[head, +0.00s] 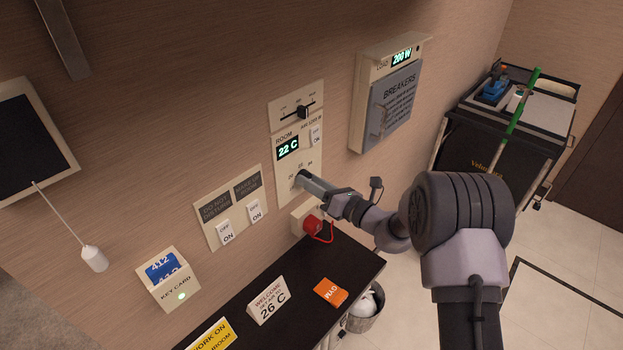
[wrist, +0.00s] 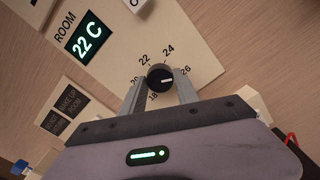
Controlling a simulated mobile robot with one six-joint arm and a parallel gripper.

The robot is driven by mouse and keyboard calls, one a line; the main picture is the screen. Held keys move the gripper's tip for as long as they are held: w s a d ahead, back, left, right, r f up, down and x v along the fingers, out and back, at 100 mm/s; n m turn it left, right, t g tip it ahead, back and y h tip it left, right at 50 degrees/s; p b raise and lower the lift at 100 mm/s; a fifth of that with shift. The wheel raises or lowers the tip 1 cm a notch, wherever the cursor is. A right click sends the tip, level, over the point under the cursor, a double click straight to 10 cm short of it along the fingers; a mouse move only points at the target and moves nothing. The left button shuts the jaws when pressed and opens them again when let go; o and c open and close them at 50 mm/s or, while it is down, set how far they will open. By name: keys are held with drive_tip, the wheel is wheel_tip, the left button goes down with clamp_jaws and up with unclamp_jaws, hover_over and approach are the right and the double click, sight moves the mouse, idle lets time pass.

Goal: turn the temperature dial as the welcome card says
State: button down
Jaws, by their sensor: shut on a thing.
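The temperature dial (wrist: 160,77) is a small black knob with a white mark, on the cream room panel (wrist: 205,62). Numbers from 18 to 26 ring it. The mark points right, roughly toward the 26 side; its exact reading is hard to tell. My gripper (wrist: 160,84) is shut on the dial, one finger on each side. In the head view my gripper (head: 302,178) reaches the lower part of the panel and hides the dial. The green display (head: 288,148) reads 22 C. The white welcome card (head: 267,300) stands on the dark counter and shows 26 C.
A breaker box (head: 388,95) is right of the panel, and a slider (head: 302,112) is above. Switches (head: 240,220) and a key card holder (head: 168,280) are to the left. A red plug (head: 313,225) sits below my gripper. An orange card (head: 330,292) lies on the counter.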

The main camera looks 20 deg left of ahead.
idle(0.5)
drive_tip(key=c, duration=0.9)
unclamp_jaws()
drive_tip(key=p+v, duration=0.1)
drive_tip(key=v, duration=1.6)
drive_tip(key=shift+d, duration=0.25)
